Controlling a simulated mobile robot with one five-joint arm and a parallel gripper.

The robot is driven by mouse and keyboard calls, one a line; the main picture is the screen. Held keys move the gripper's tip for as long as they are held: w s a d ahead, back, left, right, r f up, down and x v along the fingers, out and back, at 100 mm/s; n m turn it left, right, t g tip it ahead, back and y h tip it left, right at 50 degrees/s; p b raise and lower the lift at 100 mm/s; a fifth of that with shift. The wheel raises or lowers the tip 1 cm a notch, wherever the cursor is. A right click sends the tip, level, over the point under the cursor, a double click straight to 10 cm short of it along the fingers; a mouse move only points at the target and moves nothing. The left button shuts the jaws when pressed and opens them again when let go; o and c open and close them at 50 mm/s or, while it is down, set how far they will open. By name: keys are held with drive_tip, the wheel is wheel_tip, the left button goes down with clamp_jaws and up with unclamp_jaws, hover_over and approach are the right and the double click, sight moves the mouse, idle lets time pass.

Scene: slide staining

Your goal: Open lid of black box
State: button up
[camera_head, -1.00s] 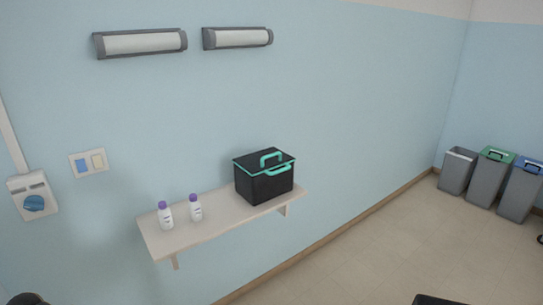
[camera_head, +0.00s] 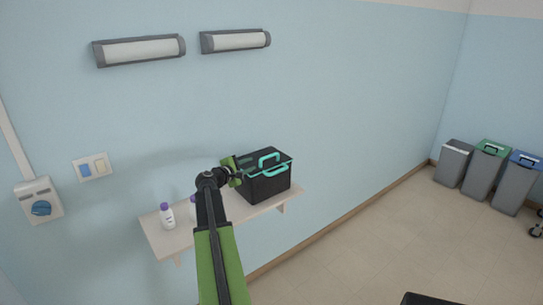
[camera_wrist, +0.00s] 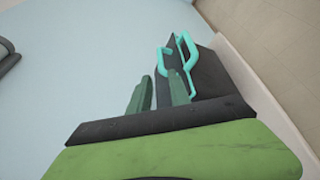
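The black box (camera_head: 268,187) sits on the wall shelf, its lid shut. It has a turquoise rim, a turquoise handle (camera_head: 268,158) on the lid and another at the front. My gripper (camera_head: 238,171) is just left of the box in the head view and overlaps its left edge. In the wrist view, the box (camera_wrist: 212,76) and its two turquoise handles (camera_wrist: 187,50) lie beyond my gripper (camera_wrist: 159,76).
The pale shelf (camera_head: 163,241) is fixed to the blue wall. A white bottle with a purple cap (camera_head: 167,216) stands at its left end; a second bottle is mostly hidden behind my arm. Several bins (camera_head: 484,170) stand far right. The floor (camera_head: 370,255) right of the shelf is clear.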

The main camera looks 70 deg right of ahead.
sight(269, 157)
drive_tip(key=b+x, duration=0.3)
drive_tip(key=x, duration=1.4)
drive_tip(key=shift+s+f+b, duration=0.1)
drive_tip(key=shift+b, duration=0.2)
clamp_jaws()
idle(0.4)
